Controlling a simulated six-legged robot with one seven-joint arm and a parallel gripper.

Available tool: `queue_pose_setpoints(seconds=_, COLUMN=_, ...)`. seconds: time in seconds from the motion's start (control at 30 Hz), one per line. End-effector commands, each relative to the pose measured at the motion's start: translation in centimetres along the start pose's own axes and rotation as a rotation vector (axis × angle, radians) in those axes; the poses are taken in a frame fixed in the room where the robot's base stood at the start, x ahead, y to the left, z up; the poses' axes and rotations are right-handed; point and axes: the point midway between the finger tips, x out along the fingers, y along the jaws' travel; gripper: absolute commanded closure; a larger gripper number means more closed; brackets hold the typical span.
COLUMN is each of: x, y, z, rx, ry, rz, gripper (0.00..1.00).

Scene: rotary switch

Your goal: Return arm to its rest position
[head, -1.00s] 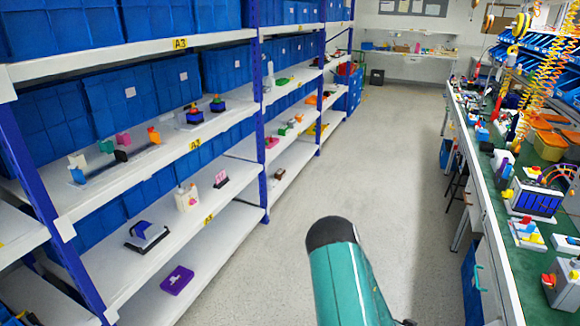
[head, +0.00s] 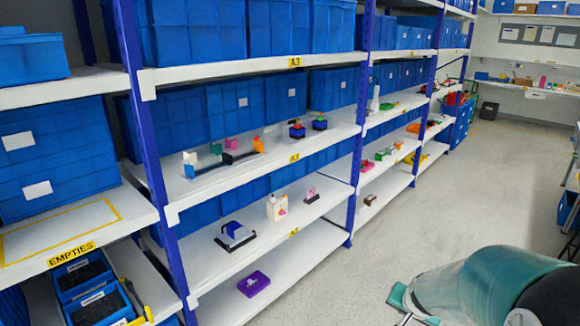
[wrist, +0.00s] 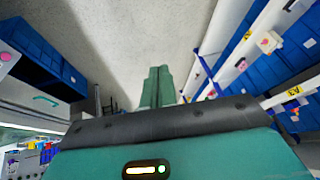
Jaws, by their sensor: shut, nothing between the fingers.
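My gripper (wrist: 155,88) shows in the wrist view as two green fingers side by side, shut with nothing between them. They stand over the grey floor, apart from the shelves and cabinets. In the head view my teal and dark arm link (head: 480,285) fills the lower right corner, over the aisle floor. My fingers cannot be made out clearly in that view. No rotary switch can be picked out with certainty.
A blue-framed shelf rack (head: 353,150) runs along the left, with blue bins (head: 215,125) and small items. A blue block on a dark base (head: 235,235) and a purple plate (head: 254,284) lie on lower shelves. The aisle floor (head: 470,190) is clear.

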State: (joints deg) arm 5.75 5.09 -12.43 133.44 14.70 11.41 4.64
Motion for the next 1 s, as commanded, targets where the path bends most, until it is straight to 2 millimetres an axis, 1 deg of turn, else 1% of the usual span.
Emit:
queue_pose_setpoints(seconds=0.03, x=-2.1, y=-1.3, z=0.2, rx=-0.034, ry=-0.004, rz=-0.030, gripper=1.00)
queue_pose_setpoints(seconds=0.1, x=-4.6, y=-2.7, z=1.0, rx=-0.084, ry=-0.018, rz=-0.061, gripper=1.00)
queue_pose_setpoints(seconds=0.17, x=-6.7, y=-3.7, z=1.6, rx=-0.127, ry=-0.028, rz=-0.085, gripper=1.00)
queue_pose_setpoints(seconds=0.2, x=-8.1, y=-4.2, z=2.2, rx=-0.159, ry=-0.036, rz=-0.097, gripper=1.00)
queue_pose_setpoints(seconds=0.27, x=-10.2, y=-4.9, z=3.1, rx=-0.204, ry=-0.044, rz=-0.115, gripper=1.00)
queue_pose_setpoints(seconds=0.3, x=-11.6, y=-5.3, z=3.7, rx=-0.237, ry=-0.048, rz=-0.124, gripper=1.00)
queue_pose_setpoints(seconds=0.43, x=-15.9, y=-6.1, z=5.9, rx=-0.339, ry=-0.060, rz=-0.145, gripper=1.00)
queue_pose_setpoints(seconds=0.6, x=-20.9, y=-5.9, z=9.0, rx=-0.472, ry=-0.064, rz=-0.146, gripper=1.00)
queue_pose_setpoints(seconds=0.7, x=-23.1, y=-5.4, z=10.6, rx=-0.535, ry=-0.063, rz=-0.135, gripper=1.00)
queue_pose_setpoints(seconds=0.8, x=-24.5, y=-4.9, z=11.8, rx=-0.575, ry=-0.063, rz=-0.123, gripper=1.00)
queue_pose_setpoints(seconds=0.9, x=-25.1, y=-4.6, z=12.3, rx=-0.596, ry=-0.064, rz=-0.115, gripper=1.00)
queue_pose_setpoints(seconds=1.0, x=-25.1, y=-4.5, z=12.4, rx=-0.600, ry=-0.066, rz=-0.113, gripper=1.00)
